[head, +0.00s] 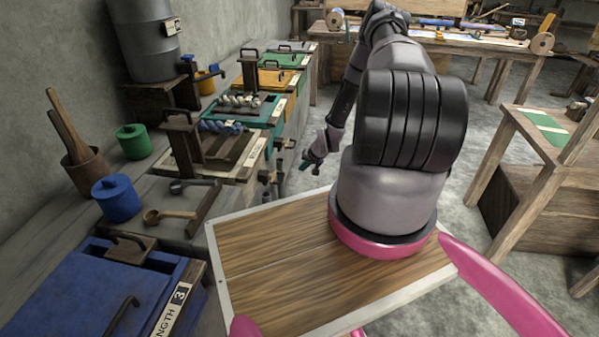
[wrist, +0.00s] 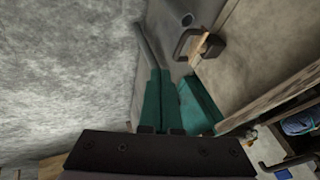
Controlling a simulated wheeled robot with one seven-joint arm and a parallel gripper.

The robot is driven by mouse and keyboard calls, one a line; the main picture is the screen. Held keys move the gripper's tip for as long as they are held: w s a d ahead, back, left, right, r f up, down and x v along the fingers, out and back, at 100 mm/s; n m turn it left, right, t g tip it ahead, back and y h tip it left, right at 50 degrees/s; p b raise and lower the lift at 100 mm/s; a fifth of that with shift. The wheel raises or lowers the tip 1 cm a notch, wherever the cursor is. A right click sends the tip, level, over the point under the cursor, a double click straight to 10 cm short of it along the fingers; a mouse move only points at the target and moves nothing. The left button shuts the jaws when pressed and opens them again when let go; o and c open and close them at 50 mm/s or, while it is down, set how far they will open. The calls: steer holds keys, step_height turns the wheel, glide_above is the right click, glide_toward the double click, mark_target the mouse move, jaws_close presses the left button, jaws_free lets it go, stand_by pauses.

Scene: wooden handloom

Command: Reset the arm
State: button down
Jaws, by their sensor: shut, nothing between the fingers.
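My arm rises from the wooden-topped base and bends forward and down past its large dark joint. My gripper (head: 308,167) hangs over the floor to the right of the row of vats and is small in the head view. In the wrist view, my gripper's teal fingers (wrist: 160,80) lie side by side, closed, with nothing seen between them. A grey surface with a dark handle (wrist: 192,42) lies beyond the fingertips in the wrist view. Whether the fingers touch anything there cannot be told.
A long counter at left carries a blue lidded vat (head: 90,290), a blue jar (head: 117,199), a green jar (head: 133,141) and wooden spoons. Coloured vats (head: 280,60) continue behind. A wooden frame (head: 540,150) stands at right, a workbench (head: 450,42) at the back. Floor between is clear.

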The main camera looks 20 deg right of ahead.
step_height(320, 180, up, 36)
steer(key=n+h, duration=0.2)
steer(key=s+a+r, duration=0.4)
steer(key=s+r, duration=0.3)
steer(key=r, duration=0.5)
steer(key=s+a+r, duration=0.5)
steer(key=s+r, duration=0.3)
steer(key=r, duration=0.3)
steer(key=s+a+r+y, duration=0.1)
steer(key=s+a+r, duration=0.1)
steer(key=s, duration=0.6)
steer(key=s+a+r+y, duration=0.1)
steer(key=s+a+r, duration=0.2)
steer(key=s, duration=0.5)
steer(key=shift+s+a+r+m+t, duration=0.2)
steer(key=shift+s+r+m+t, duration=0.1)
steer(key=shift+r, duration=0.4)
